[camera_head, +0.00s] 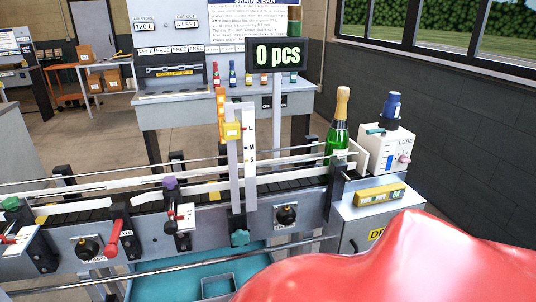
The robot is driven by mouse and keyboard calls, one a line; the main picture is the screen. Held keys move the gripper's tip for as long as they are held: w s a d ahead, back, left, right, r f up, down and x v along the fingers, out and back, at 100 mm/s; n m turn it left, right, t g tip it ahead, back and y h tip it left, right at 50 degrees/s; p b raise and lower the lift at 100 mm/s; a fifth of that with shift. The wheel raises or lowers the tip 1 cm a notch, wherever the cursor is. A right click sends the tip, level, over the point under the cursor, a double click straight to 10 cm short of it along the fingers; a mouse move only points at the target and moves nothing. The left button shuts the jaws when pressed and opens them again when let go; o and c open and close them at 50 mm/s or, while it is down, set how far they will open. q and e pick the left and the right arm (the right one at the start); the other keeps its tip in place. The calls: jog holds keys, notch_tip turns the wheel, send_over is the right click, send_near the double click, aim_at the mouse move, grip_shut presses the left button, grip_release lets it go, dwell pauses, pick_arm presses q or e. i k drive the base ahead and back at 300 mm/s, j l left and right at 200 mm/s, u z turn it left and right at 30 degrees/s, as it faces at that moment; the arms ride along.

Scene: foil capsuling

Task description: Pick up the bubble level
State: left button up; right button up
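The bubble level appears to be the small yellow bar (380,194) lying flat on top of the grey cabinet (362,212) at the right end of the conveyor. It lies in front of the white LUBE unit, and nothing holds it. Its vial is too small to make out clearly. Neither of my grippers shows in the head view. A large glossy red shape fills the lower right of the picture, just below the bar, and hides the front of the cabinet there.
A green bottle (338,130) with a gold top stands at the conveyor's right end. Behind the bar is the LUBE unit (388,152) with a blue bottle (392,106) on top. The conveyor (130,207) carries rails, knobs and a red lever (118,225).

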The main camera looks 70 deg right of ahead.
aim_at(384, 193)
jog(key=z, duration=2.95)
